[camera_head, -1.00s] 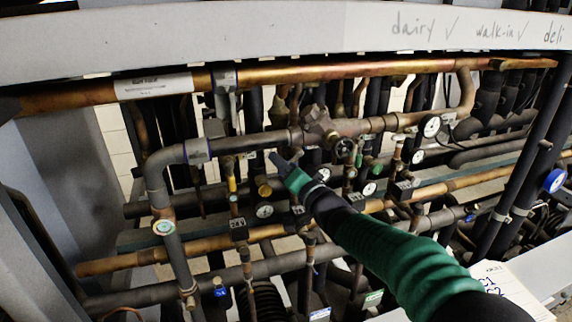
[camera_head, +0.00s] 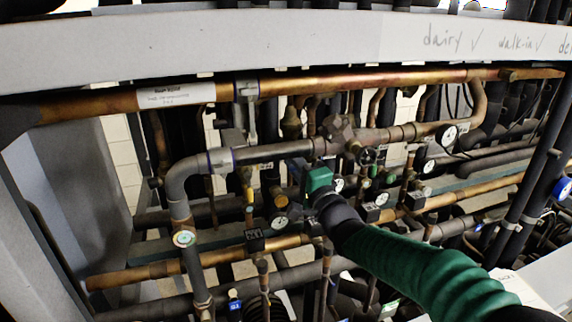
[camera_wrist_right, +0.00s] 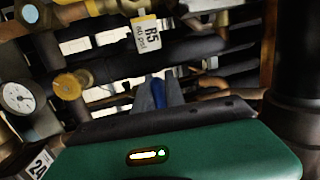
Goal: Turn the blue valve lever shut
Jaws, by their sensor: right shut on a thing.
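The blue valve lever (camera_wrist_right: 159,92) shows in the right wrist view as a narrow blue strip between my two grey fingers. My right gripper (camera_wrist_right: 158,96) is shut on it. In the head view my right gripper (camera_head: 298,168) is among the pipes below the brass valve body, its green housing in front of the fingers. The lever cannot be made out there, hidden by the gripper. The lever's pivot and its exact angle are hidden. My left gripper is not in view.
Gauges (camera_head: 279,224), a yellow-brown knob (camera_wrist_right: 72,85) and a hanging "B5" tag (camera_wrist_right: 146,33) crowd around the gripper. A copper pipe (camera_head: 330,82) and a white beam (camera_head: 250,40) run across above. A second blue handle (camera_head: 234,300) is at lower left.

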